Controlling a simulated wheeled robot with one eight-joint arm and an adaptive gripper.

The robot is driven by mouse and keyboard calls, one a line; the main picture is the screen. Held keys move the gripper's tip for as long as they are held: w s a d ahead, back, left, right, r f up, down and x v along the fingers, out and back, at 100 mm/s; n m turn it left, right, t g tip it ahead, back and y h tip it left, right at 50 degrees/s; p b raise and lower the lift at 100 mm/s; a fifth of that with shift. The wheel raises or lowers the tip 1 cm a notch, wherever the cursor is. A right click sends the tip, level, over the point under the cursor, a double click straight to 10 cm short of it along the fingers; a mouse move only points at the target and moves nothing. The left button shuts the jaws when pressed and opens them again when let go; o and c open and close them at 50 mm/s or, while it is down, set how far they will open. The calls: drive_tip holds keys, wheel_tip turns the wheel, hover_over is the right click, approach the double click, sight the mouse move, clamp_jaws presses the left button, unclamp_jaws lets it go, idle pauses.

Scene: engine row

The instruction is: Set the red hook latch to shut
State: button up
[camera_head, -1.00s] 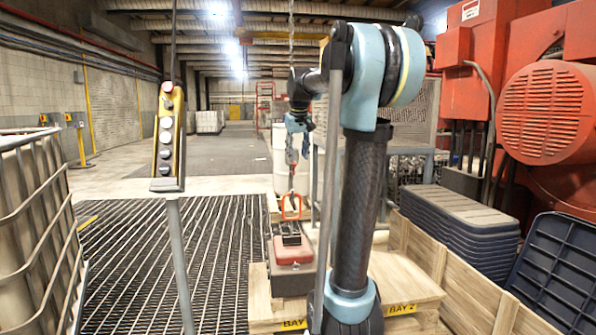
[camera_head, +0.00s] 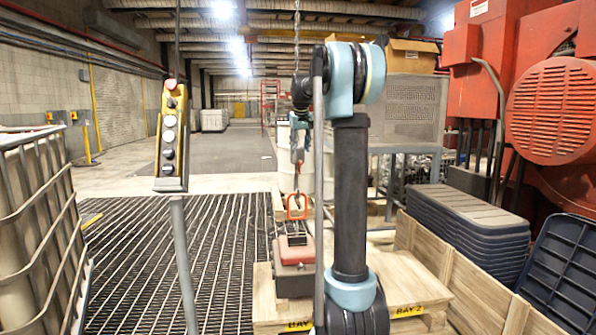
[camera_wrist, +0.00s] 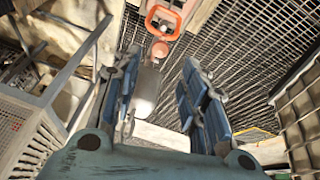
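The grey hook (camera_head: 297,152) hangs from a chain (camera_head: 297,60) at the picture's middle. Below it, an orange-red ring (camera_head: 297,206) stands on a red and black load (camera_head: 295,252). My gripper (camera_head: 302,118) is beside the upper part of the hook. In the wrist view my gripper (camera_wrist: 162,70) is open, with blue-padded fingers spread. A grey hook body (camera_wrist: 147,92) shows between the fingers, with a small red part (camera_wrist: 159,50) at its end, perhaps the latch. The ring (camera_wrist: 163,22) lies beyond. Whether the latch is open or shut cannot be told.
A yellow pendant control (camera_head: 171,135) hangs at left, near a caged tank (camera_head: 40,220). Wooden platforms (camera_head: 405,280) bear the load. Dark stacked lids (camera_head: 465,225) and red machinery (camera_head: 550,110) stand at right. The floor grating (camera_head: 180,260) is open at left.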

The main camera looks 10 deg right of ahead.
sight(299, 164)
drive_tip(key=x, duration=1.1)
drive_tip(key=shift+w+f, duration=0.1)
drive_tip(key=shift+f, duration=0.2)
clamp_jaws()
drive_tip(key=shift+a, duration=0.1)
